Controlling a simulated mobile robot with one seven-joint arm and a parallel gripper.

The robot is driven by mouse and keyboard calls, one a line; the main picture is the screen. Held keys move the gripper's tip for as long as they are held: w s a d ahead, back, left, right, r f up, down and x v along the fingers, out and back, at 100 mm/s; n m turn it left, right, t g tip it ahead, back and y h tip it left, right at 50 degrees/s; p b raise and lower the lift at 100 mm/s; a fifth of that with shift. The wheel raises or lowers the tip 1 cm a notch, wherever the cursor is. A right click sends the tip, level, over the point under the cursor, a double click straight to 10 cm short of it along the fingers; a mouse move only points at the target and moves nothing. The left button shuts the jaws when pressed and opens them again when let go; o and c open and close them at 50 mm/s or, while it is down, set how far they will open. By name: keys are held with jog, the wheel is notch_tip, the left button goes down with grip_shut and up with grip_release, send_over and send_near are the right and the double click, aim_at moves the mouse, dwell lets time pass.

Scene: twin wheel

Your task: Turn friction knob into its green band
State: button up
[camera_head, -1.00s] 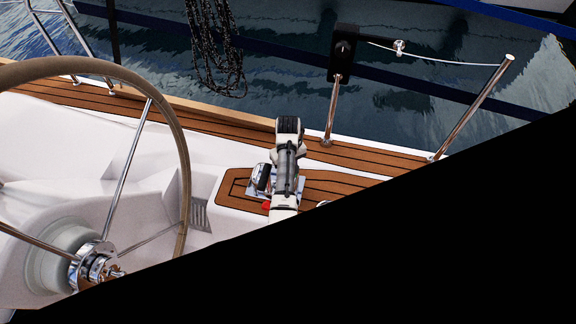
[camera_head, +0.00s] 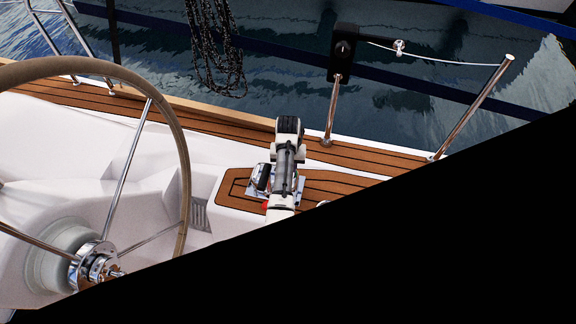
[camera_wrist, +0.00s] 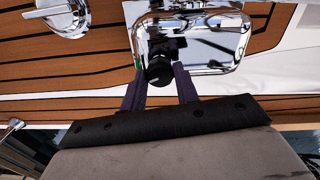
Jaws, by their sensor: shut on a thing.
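In the wrist view, a small black round knob (camera_wrist: 158,72) sits at the lower edge of a polished chrome housing (camera_wrist: 212,48). My gripper (camera_wrist: 162,76) has its two dark purple fingers on either side of the knob and is shut on it. In the head view, my arm covers the knob and the fingertips; part of the chrome housing (camera_head: 253,191) shows beside the arm.
A large steering wheel (camera_head: 180,130) stands at left. The housing is on a teak-planked seat (camera_head: 330,187). A round metal fitting (camera_wrist: 68,15) lies at upper left in the wrist view. Metal posts (camera_head: 333,110) and water are behind. Black fills the head view's lower right.

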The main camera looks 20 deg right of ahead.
dwell(0.3)
jog(key=o, duration=1)
jog(key=shift+c, duration=0.2)
jog(key=shift+r, duration=0.1)
